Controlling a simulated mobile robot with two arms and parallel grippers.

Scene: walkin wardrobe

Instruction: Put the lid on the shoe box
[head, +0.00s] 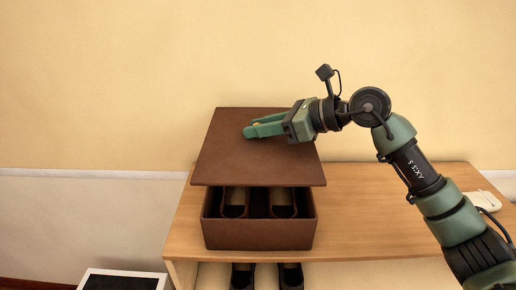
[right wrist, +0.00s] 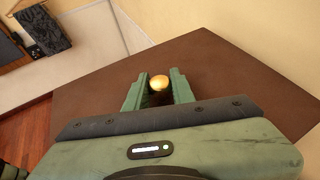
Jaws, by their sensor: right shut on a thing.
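The brown shoe box (head: 258,234) stands on the wooden bench, with the toes of a pair of dark shoes (head: 283,204) showing in its open front gap. The brown lid (head: 225,150) is above the box, and a gap shows between its front edge and the box. The lid also fills much of the right wrist view (right wrist: 225,75). My right gripper (head: 250,130) is shut on the lid's small gold knob (right wrist: 159,82), which sits between its green fingers. Whether the lid's back edge touches the box is hidden. My left gripper is not in view.
The wooden bench (head: 390,225) has free room to the right of the box. A white object (head: 482,201) lies near its right end. More dark shoes (head: 290,275) stand below the bench top. A white-framed dark item (head: 122,281) is at lower left. The wall is behind.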

